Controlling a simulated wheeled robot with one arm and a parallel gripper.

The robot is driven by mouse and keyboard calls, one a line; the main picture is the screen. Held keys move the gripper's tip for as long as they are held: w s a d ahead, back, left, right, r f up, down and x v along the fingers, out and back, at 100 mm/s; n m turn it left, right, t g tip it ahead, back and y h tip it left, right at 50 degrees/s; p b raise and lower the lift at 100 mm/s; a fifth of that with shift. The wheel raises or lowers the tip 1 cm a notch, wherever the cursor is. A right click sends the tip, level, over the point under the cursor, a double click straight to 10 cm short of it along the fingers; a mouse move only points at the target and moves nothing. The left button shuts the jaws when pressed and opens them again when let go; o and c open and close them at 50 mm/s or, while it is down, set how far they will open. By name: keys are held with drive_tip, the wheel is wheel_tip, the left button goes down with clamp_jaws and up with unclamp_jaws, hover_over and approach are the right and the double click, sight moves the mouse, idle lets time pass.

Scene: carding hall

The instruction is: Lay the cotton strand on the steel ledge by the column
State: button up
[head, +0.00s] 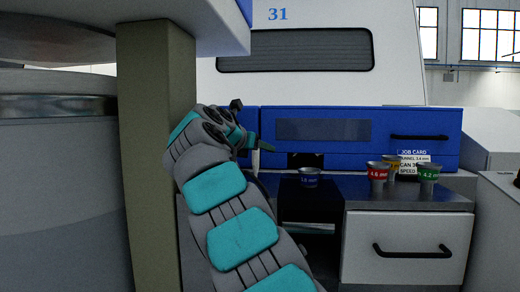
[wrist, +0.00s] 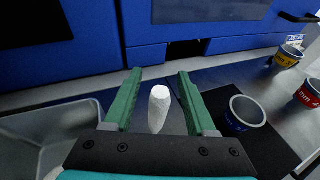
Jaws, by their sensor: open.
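The white cotton strand (wrist: 158,108) shows in the wrist view as a short, rounded piece between my two green fingers. A small pale part of it (head: 256,160) shows in the head view just below my gripper (head: 250,145). My gripper (wrist: 160,90) is open, with a gap visible on each side of the strand. The beige column (head: 155,150) stands upright left of my arm. A grey steel surface (head: 410,197) runs along the front of the blue machine; my arm hides its part nearest the column. I cannot tell whether the strand rests on it.
A blue cup (wrist: 245,113) stands on a dark patch right of my gripper. Red (head: 377,172), yellow (head: 391,160) and green (head: 428,172) cups and a job card (head: 422,158) are further right. A grey tray (wrist: 50,125) lies left in the wrist view. The blue machine front (head: 360,130) stands behind.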

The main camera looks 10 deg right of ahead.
drive_tip(key=p+v, duration=0.2)
drive_tip(key=v, duration=1)
